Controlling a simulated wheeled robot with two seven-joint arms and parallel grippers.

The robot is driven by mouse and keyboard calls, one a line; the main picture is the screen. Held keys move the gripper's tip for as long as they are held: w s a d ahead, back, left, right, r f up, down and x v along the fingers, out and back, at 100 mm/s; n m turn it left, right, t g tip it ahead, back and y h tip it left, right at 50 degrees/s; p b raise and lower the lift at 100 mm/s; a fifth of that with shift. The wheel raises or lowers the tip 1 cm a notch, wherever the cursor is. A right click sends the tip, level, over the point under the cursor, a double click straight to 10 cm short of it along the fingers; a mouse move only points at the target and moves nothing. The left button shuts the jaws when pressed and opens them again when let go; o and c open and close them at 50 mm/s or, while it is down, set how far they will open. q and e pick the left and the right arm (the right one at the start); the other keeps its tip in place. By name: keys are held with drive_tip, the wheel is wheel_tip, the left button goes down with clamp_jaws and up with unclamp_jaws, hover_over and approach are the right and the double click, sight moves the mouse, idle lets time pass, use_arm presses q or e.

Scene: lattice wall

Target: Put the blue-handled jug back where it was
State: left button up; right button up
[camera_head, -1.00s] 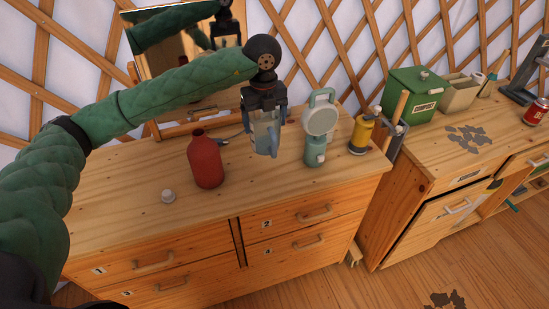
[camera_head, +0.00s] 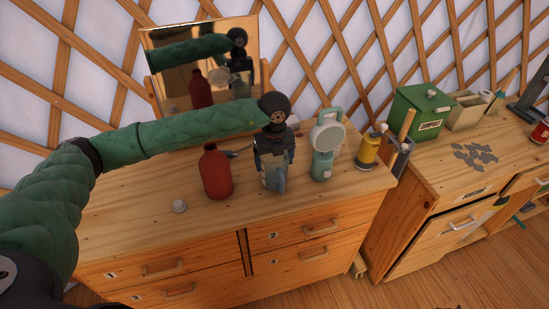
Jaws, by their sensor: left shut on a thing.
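The jug (camera_head: 273,180) is a clear, bluish vessel above or on the wooden dresser top, between the red bottle and the pale green fan. My left gripper (camera_head: 273,160) comes down on it from above and is shut on it. The gripper covers much of the jug, and I cannot make out its handle clearly. I cannot tell whether its base touches the wood. My right gripper is not in view.
The pale green fan (camera_head: 324,148) stands close right, then a yellow canister (camera_head: 369,150). A mirror (camera_head: 190,75) stands behind. The dresser's front strip (camera_head: 250,215) is clear.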

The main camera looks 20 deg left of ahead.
use_arm(q)
drive_tip(key=shift+f, duration=0.15)
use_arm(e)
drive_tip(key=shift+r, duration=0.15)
use_arm(q)
drive_tip(key=o, duration=0.9)
drive_tip(key=shift+o, duration=0.2)
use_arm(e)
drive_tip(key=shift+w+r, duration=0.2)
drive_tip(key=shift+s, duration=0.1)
use_arm(q)
drive_tip(key=shift+r, duration=0.3)
drive_tip(key=shift+r+b, duration=0.3)
drive_tip(key=shift+b, duration=0.05)
wheel_tip(320, 180, up, 10)
drive_tip(key=b, duration=0.4)
drive_tip(key=shift+r, duration=0.55)
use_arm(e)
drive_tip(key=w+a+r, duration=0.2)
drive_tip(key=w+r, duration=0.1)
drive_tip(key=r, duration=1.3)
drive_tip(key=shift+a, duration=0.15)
